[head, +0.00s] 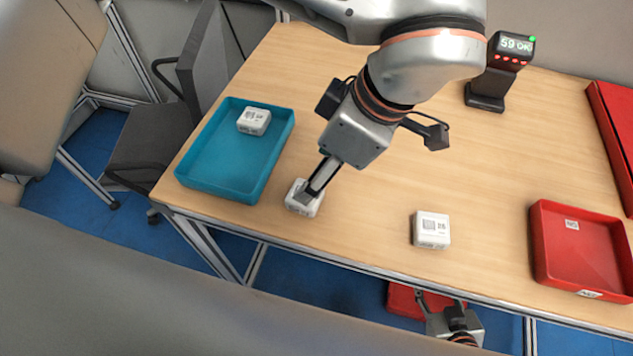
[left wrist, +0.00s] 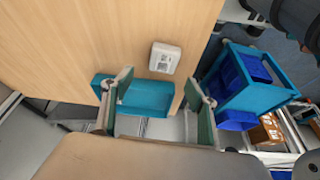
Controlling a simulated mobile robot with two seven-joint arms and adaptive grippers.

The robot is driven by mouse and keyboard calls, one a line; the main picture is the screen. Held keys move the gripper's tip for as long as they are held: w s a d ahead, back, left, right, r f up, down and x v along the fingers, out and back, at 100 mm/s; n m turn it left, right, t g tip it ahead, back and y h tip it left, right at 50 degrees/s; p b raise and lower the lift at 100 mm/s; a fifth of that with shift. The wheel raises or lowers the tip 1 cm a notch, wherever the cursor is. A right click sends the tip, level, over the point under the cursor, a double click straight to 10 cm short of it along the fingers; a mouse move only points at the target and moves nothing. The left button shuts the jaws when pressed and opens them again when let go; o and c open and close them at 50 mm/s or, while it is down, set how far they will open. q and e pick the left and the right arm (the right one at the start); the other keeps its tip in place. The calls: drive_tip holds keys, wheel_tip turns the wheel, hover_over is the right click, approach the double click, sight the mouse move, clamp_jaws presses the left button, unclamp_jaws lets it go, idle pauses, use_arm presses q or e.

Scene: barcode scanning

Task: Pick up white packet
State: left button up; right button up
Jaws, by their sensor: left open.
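A white packet (head: 303,198) lies on the table near its front edge, just right of the teal tray. My left gripper (head: 307,192) reaches down from above and overlaps this packet in the head view, hiding part of it. In the left wrist view the gripper (left wrist: 158,78) is open and empty, and the packet (left wrist: 165,58) lies just ahead of its fingertips. A second white packet (head: 432,230) lies farther right on the table. A third (head: 254,121) is in the teal tray. My right gripper (head: 438,299) is low at the front edge, its fingers apart and empty.
The teal tray (head: 185,182) stands at the table's left edge. A red tray (head: 537,245) stands at the front right. A scanner (head: 488,88) showing a number stands at the back. The middle of the table (head: 480,150) is clear.

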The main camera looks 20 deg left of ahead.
sight(311, 211)
use_arm(q)
drive_tip(key=x, duration=0.2)
drive_tip(key=shift+s+f, duration=0.25)
drive_tip(key=shift+f, duration=0.1)
drive_tip(key=shift+d+p+x, duration=0.2)
drive_tip(key=shift+x, duration=1)
drive_tip(key=shift+d+p+x, duration=0.15)
drive_tip(key=shift+x, duration=1)
drive_tip(key=shift+f, duration=0.15)
drive_tip(key=c, duration=1.3)
